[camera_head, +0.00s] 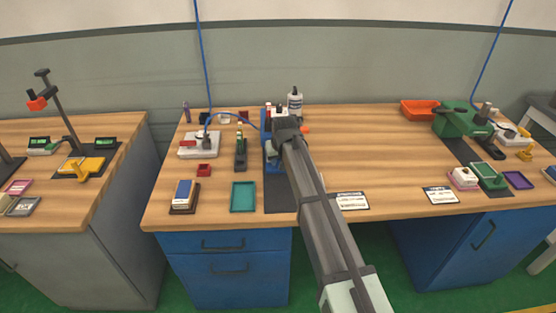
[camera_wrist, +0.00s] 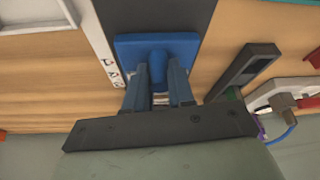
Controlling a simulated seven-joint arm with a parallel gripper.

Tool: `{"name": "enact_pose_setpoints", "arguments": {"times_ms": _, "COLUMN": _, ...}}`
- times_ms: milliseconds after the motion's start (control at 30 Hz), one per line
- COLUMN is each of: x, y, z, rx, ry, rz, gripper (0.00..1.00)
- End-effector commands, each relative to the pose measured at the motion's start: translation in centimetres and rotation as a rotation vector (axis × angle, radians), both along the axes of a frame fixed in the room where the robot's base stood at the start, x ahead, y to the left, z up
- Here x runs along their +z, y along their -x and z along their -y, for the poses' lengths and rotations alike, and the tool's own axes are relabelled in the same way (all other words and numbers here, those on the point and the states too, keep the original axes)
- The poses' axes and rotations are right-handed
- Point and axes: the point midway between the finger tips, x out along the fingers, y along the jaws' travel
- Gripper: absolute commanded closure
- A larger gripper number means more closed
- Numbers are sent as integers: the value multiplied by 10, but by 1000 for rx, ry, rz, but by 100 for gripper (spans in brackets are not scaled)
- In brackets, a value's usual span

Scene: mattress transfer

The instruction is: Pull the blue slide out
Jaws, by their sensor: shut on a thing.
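The blue slide (camera_wrist: 130,47) is a flat blue plate with a rounded blue knob (camera_wrist: 157,66) in the wrist view. It lies over a dark grey strip (camera_wrist: 165,16). My gripper (camera_wrist: 160,92) has its two blue-grey fingers on either side of the knob and is shut on it. In the head view, blue parts (camera_head: 272,162) show just left of my gripper (camera_head: 284,130), over the dark strip (camera_head: 280,196). My arm hides much of the slide and its fixture there.
A teal tray (camera_head: 243,197) and a small dark-green fixture (camera_head: 240,152) stand left of the dark strip. A white bottle (camera_head: 295,103) stands behind my gripper. White cards (camera_head: 351,200) lie to the right. The table's middle right is mostly clear.

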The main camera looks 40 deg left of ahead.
Motion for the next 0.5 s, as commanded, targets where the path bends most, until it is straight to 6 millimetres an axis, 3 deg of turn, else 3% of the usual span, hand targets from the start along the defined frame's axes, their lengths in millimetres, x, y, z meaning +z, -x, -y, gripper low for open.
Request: {"name": "enact_pose_setpoints", "arguments": {"times_ms": 500, "x": 0, "y": 4, "z": 5, "rx": 0, "ry": 0, "rz": 0, "gripper": 100}}
